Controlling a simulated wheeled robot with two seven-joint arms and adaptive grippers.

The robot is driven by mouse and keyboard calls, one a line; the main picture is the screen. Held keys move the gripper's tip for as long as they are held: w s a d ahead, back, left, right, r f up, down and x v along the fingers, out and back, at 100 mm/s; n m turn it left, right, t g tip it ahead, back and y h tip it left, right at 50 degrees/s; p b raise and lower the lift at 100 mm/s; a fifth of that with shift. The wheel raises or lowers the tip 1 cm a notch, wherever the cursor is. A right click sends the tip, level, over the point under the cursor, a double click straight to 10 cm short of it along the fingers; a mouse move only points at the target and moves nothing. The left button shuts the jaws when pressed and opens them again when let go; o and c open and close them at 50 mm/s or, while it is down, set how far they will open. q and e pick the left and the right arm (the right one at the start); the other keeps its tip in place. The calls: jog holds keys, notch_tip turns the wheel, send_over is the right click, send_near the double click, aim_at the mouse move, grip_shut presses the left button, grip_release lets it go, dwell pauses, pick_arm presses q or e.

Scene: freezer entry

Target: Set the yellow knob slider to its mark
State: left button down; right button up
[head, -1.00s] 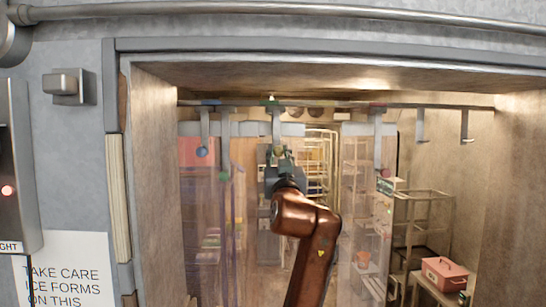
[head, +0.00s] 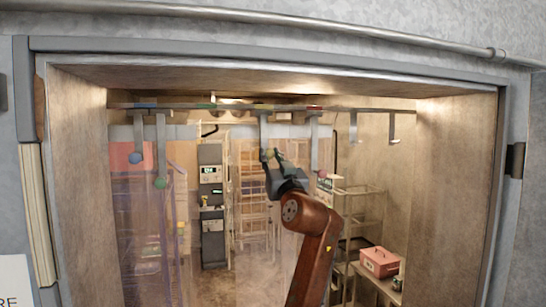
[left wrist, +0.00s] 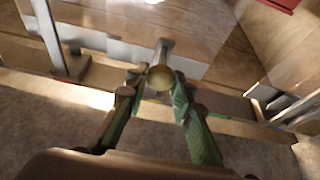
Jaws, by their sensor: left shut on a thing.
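The yellow knob (head: 269,154) is at the lower end of a grey hanger (head: 263,129) on the overhead rail (head: 185,106). My left gripper (head: 271,158) reaches up from below and is shut on this knob. In the left wrist view the round yellow knob (left wrist: 160,78) sits between the green-padded fingers (left wrist: 160,90). On the rail, a faint yellowish mark (head: 262,106) shows at the top of the hanger, roughly in line with it. The exact alignment is too small to tell. My right gripper is not in view.
Hangers with a blue knob (head: 135,158) and a green knob (head: 160,183) are to the left. Clear strips (head: 150,240) hang below. A pink box (head: 380,262) is at lower right.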

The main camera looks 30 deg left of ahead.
pick_arm(q)
jog(key=shift+d, duration=0.1)
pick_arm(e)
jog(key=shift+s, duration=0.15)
pick_arm(q)
jog(key=c, duration=2.1)
grip_release()
jog(key=o, duration=0.4)
jog(key=shift+s+d+f, duration=0.15)
jog(key=shift+d, duration=0.05)
jog(key=v, duration=1.1)
jog(key=shift+s+d, duration=0.2)
jog(key=shift+d, duration=0.05)
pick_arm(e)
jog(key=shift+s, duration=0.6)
